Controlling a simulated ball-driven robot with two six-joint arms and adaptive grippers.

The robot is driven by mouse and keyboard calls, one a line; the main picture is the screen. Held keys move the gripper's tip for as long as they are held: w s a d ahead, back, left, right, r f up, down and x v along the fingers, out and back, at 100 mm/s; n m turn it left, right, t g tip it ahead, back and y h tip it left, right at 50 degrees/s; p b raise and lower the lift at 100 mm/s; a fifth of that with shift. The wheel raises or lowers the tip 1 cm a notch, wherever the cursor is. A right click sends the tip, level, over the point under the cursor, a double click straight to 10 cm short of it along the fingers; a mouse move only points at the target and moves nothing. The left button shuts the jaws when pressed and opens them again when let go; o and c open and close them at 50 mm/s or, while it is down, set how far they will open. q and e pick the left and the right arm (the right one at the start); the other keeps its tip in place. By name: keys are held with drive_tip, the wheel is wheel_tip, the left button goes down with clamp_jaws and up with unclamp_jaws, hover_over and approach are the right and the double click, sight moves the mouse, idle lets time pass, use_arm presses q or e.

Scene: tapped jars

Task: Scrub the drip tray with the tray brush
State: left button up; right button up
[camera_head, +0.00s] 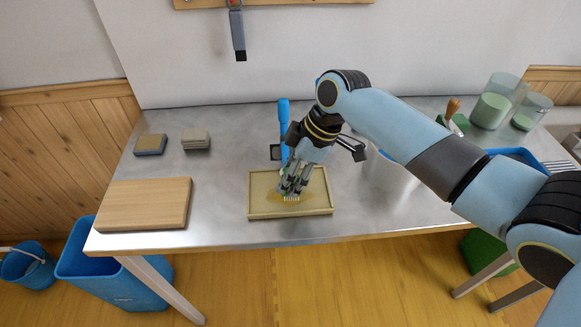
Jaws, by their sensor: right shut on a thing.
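The beige drip tray (253,207) lies near the front edge of the steel table, with a yellowish patch on its floor. My right gripper (294,184) reaches down over the tray and is shut on the tray brush. The brush's pale bristles (291,198) show just below the fingers, at the tray floor; whether they touch it is hard to tell. My left gripper is out of view.
A wooden board (145,203) lies at left front, with two sponge-like blocks (150,145) (195,140) behind it. A white container (392,178) stands right of the tray, partly behind my arm. Glass jars (495,102) (531,112) and a wood-handled green brush (453,116) stand at back right.

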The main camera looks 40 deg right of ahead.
drive_tip(key=shift+p, duration=0.3)
drive_tip(key=shift+w+a, duration=0.8)
drive_tip(key=shift+a, duration=0.35)
drive_tip(key=shift+w+a, duration=0.8)
drive_tip(key=shift+a, duration=0.35)
drive_tip(key=shift+c, duration=1.2)
drive_tip(key=shift+f+b, duration=0.75)
drive_tip(key=shift+f, duration=0.1)
